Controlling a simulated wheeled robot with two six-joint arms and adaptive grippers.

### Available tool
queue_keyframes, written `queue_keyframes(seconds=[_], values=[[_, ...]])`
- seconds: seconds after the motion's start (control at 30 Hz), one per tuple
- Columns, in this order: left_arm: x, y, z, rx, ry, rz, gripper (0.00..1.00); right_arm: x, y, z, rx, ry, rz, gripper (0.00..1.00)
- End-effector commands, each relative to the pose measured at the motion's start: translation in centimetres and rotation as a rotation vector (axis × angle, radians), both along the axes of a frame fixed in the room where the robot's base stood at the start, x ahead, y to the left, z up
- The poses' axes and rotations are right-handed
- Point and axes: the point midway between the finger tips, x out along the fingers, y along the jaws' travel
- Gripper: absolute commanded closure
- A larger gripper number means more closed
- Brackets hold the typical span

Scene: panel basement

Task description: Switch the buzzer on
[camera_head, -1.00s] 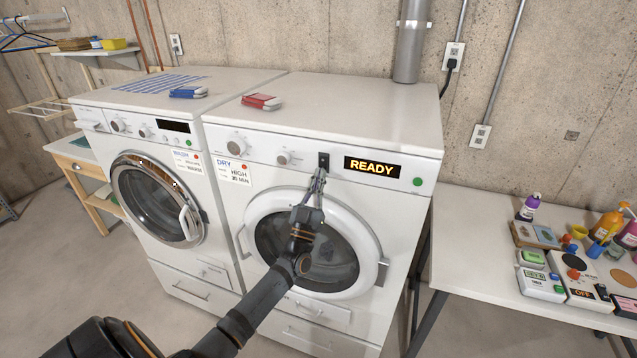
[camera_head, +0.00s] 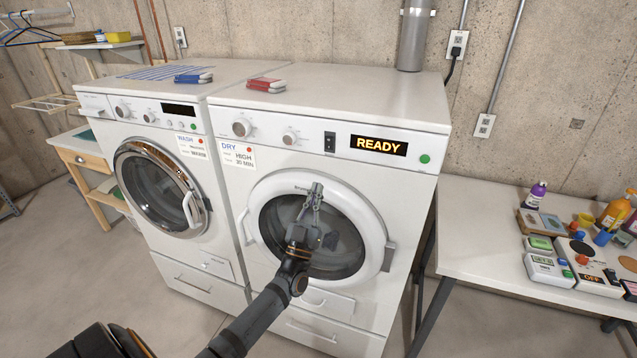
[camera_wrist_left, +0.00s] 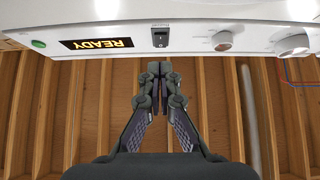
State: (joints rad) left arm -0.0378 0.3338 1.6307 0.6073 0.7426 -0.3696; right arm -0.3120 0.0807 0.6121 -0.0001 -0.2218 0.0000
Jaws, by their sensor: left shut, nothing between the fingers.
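A small black rocker switch (camera_head: 330,142) sits on the dryer's control panel, left of the lit READY display (camera_head: 379,146). It also shows in the left wrist view (camera_wrist_left: 160,38), ahead of the fingertips and apart from them. My left gripper (camera_head: 316,188) is shut and empty, in front of the dryer's door and below the switch. In the left wrist view the closed fingers (camera_wrist_left: 160,70) point toward the panel. I take the black switch as the likely buzzer switch, but its label is too small to read. My right gripper is not in view.
The white dryer (camera_head: 420,230) stands beside the washer (camera_head: 200,240). A green button (camera_head: 425,159) and two knobs share the dryer's panel. A white table (camera_head: 470,240) at right holds bottles and small devices. The floor in front is clear.

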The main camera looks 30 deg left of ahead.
Motion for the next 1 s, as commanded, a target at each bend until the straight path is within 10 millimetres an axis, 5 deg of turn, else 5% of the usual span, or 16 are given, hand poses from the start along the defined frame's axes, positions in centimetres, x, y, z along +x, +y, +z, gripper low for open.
queue_keyframes(seconds=[0.2, 0.53, 0.83, 0.93, 1.0], values=[[-1.7, -0.4, -2.3, 0.0, -0.001, 0.0, 1.0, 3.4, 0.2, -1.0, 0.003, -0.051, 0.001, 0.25], [-1.9, -0.5, -2.4, 0.0, 0.0, 0.0, 1.0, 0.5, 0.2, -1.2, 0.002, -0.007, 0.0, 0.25], [-1.9, -0.4, -2.5, 0.001, 0.003, 0.0, 1.0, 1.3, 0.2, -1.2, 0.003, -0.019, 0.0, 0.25], [-1.4, -0.4, -4.7, 0.002, 0.062, -0.003, 1.0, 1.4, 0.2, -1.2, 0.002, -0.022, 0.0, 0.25], [-0.7, -0.5, -8.5, 0.008, 0.165, -0.01, 1.0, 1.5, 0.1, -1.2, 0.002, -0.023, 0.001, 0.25]])
